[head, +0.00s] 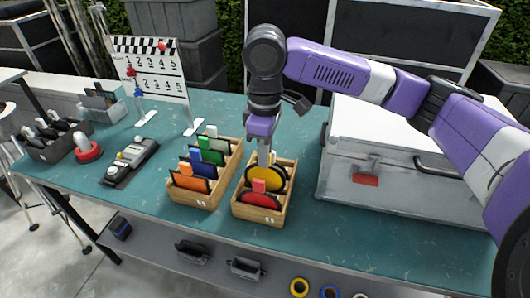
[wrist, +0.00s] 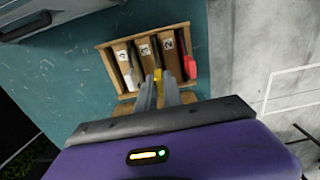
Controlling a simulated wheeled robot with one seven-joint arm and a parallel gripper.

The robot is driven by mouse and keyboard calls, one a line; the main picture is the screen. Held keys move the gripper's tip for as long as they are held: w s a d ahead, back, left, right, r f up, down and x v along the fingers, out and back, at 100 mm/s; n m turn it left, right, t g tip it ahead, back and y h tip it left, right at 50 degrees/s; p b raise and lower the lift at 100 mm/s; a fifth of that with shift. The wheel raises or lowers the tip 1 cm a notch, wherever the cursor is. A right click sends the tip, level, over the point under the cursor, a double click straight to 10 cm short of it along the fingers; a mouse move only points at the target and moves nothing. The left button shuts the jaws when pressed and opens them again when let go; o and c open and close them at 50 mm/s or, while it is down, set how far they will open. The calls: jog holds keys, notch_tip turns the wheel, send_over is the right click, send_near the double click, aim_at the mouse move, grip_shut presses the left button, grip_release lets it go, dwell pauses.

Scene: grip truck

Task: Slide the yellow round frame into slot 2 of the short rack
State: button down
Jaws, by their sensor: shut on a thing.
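The short rack (head: 256,221) is a wooden box on the teal table, and its slot dividers with number labels show in the wrist view (wrist: 105,62). The yellow round frame (head: 280,174) stands upright in it, just behind the red round frame (head: 257,200). My gripper (head: 264,154) is above the rack, pointing down, shut on the top of the yellow frame. In the wrist view a yellow strip (wrist: 168,78) shows by the fingers, in line with the label 2. The red frame is to its right (wrist: 190,66). Whether the yellow frame rests on the slot bottom is hidden.
The longer rack (head: 198,199) with several square frames stands close on the left. A large silver case (head: 345,160) stands on the right. A black device (head: 130,163), a red dome button (head: 87,148) and a clapper-style number board (head: 150,70) are further left.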

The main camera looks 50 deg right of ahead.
jog(key=shift+f+b, duration=0.9)
jog(key=shift+f, duration=0.85)
jog(key=c, duration=1.4)
grip_release()
jog(key=shift+r, duration=3.9)
